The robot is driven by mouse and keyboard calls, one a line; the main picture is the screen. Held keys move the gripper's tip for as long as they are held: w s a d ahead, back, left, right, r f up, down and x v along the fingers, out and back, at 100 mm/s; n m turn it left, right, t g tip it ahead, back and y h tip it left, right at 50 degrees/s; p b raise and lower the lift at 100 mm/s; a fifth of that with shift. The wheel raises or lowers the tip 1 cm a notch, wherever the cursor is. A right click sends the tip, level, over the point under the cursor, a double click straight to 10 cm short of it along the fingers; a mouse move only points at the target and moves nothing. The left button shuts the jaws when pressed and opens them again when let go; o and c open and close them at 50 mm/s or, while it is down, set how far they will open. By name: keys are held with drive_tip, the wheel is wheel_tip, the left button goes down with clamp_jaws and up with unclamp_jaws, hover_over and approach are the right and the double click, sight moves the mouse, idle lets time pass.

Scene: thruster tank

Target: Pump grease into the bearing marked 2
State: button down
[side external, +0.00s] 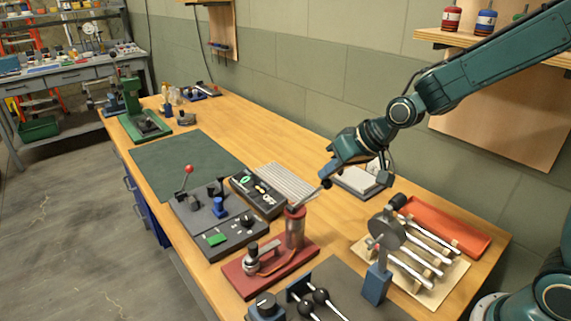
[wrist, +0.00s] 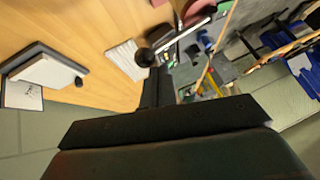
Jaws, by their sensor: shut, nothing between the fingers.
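The grease pump has a red-brown base (side external: 250,274) and an upright red and grey cylinder (side external: 295,232). A metal lever (side external: 307,199) slants up from the cylinder's top to a dark ball knob; in the wrist view the knob (wrist: 144,57) and lever (wrist: 185,36) show clearly. My gripper (side external: 326,181) is shut and empty, its tips beside the knob; I cannot tell whether they touch. It also shows in the wrist view (wrist: 156,72). A grey fitting (side external: 253,258) stands on the base. I can read no bearing number.
A grey panel (side external: 190,215) with a red-knobbed lever and a dark tray (side external: 245,190) lie left of the pump. A round-headed stand (side external: 376,285), metal rods and an orange tray (side external: 450,222) are to the right. A green mat (side external: 180,155) is clear.

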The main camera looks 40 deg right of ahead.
drive_tip(key=shift+d+f, duration=0.25)
drive_tip(key=shift+f, duration=0.6)
drive_tip(key=shift+d+f, duration=0.2)
drive_tip(key=shift+f, duration=0.6)
idle(2.6)
idle(0.4)
drive_tip(key=shift+a+r, duration=0.25)
drive_tip(key=shift+r, duration=0.65)
drive_tip(key=shift+a+r, duration=0.3)
drive_tip(key=shift+r, duration=0.6)
drive_tip(key=shift+a+r, duration=0.25)
drive_tip(key=shift+r, duration=0.65)
drive_tip(key=shift+r, duration=0.15)
wheel_tip(320, 180, up, 5)
hover_over(331, 181)
drive_tip(key=a, duration=0.3)
drive_tip(key=shift+s+d+f, duration=0.1)
drive_tip(key=shift+d+f, duration=0.1)
drive_tip(key=shift+s, duration=0.1)
